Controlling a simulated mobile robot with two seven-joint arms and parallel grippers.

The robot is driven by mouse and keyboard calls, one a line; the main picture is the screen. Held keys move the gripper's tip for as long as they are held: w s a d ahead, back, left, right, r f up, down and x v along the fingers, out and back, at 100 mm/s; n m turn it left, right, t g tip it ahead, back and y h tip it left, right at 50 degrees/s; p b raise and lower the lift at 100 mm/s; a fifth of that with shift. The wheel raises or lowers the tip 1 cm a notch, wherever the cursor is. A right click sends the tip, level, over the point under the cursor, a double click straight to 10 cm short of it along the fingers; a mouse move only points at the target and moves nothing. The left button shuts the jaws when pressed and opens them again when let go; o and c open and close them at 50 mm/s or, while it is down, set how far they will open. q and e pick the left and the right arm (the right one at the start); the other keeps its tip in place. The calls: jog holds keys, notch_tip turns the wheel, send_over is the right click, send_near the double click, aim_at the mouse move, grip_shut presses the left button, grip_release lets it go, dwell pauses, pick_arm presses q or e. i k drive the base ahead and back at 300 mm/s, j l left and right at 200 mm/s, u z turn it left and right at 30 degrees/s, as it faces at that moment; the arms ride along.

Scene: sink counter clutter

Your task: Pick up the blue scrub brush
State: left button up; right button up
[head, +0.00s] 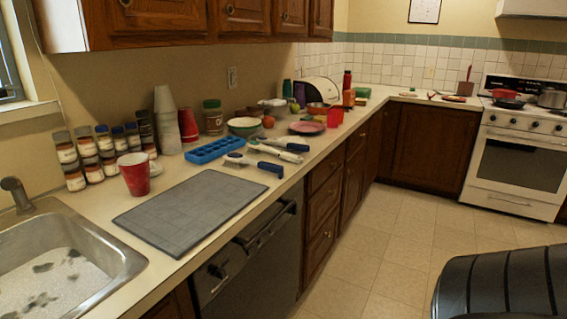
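A scrub brush with a dark blue handle (269,167) lies on the counter in the head view, just right of the blue ice-cube-like tray. Its pale head points left and its handle end points toward the counter's front edge. Two more long-handled tools lie close behind it: one with a pale greenish-white handle (280,154) and one with a white and dark blue handle (291,146). They are too small to tell exactly what they are. Neither of my grippers is in view.
The counter holds a blue tray (213,150), grey mat (181,211), red cup (134,174), several jars (90,155) and stacked cups (166,120). The sink (95,231) is at left. A black ribbed shape (500,285) fills the bottom right. The middle floor is clear.

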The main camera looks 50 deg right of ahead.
aim_at(241, 161)
jog(key=z, duration=1.35)
jog(key=u, duration=1.45)
jog(key=z, duration=1.45)
jog(key=i+l, duration=0.3)
jog(key=l, duration=0.1)
